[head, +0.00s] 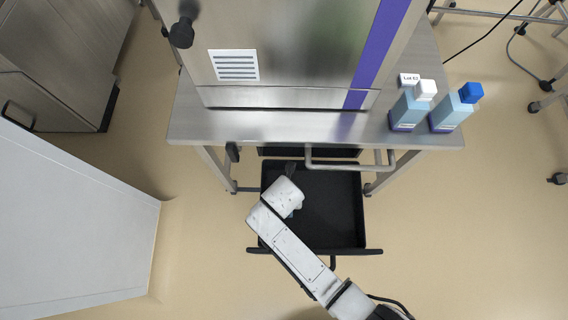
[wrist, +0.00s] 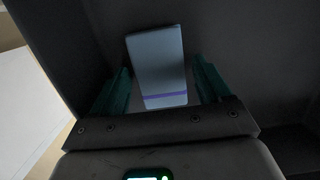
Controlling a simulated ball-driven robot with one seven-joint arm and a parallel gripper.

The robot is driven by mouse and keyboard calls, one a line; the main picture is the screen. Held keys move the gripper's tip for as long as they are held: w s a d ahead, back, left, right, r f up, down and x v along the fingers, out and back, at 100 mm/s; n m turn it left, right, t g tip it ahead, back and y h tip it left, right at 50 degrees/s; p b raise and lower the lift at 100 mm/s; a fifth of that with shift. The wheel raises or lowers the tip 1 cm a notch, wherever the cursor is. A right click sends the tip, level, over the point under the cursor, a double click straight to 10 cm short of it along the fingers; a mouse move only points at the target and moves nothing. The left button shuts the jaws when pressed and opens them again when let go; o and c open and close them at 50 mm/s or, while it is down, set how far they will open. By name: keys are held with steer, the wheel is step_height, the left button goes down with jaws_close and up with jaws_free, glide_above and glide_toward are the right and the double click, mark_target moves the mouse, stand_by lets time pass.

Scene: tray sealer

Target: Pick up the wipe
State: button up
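The wipe (wrist: 157,48) shows in the wrist view as a pale blue-grey flat rectangle with a purple stripe near its lower end. It lies in the dark drawer (head: 335,212), slightly tilted in the picture. My gripper (wrist: 160,65) is open, with one green finger on each side of the wipe. A narrow gap shows between each finger and the wipe. In the head view my arm's end covers the left part of the drawer, and the wipe cannot be clearly made out there.
The drawer is pulled out under a steel bench (head: 260,127) with a looped metal handle (head: 340,163). On the bench stand the tray sealer (head: 300,50), a white-capped bottle (head: 408,112), a blue-capped bottle (head: 450,112) and a small label card (head: 409,79). The drawer's right side looks empty.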

steer(key=c, duration=0.9)
step_height(320, 180, up, 18)
steer(key=p, duration=0.4)
